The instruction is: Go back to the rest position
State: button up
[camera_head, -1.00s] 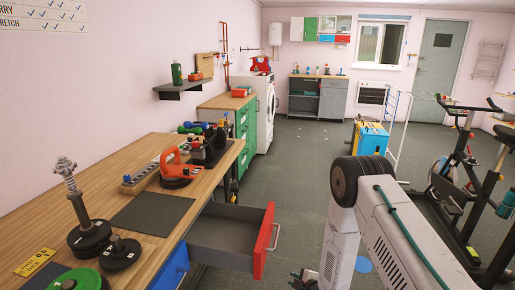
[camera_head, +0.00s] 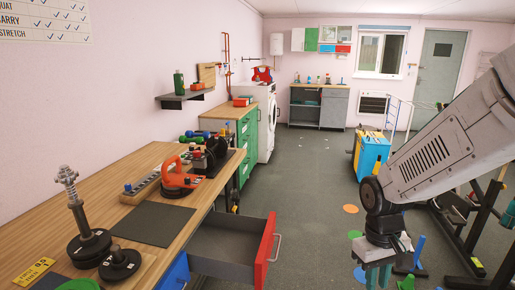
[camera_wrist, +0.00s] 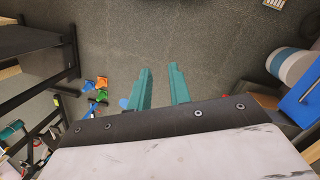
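My gripper (camera_head: 378,278) hangs at the bottom right of the head view, at the end of my raised arm, over the floor and to the right of the open drawer. In the wrist view its two teal fingers (camera_wrist: 160,70) stand apart with nothing between them, above grey floor. The gripper is open and empty. In the head view, weight plates on an upright post (camera_head: 88,246) and a smaller black plate stack (camera_head: 120,263) stand on the workbench (camera_head: 150,160) at the left, well away from my gripper.
The drawer with a red front (camera_head: 265,250) is pulled out. An orange-handled tool (camera_head: 178,180) and a dark mat (camera_head: 153,222) are on the bench. A blue cart (camera_head: 372,155) stands beyond my arm. Exercise equipment is at the right. Floor between bench and cart is clear.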

jog(key=s+r+m+t, duration=0.2)
jog(key=s+r+t, duration=0.1)
jog(key=s+r, duration=1.2)
jog(key=shift+s+r+m+y, duration=0.2)
jog(key=shift+s+m+y, duration=0.1)
jog(key=shift+y, duration=0.1)
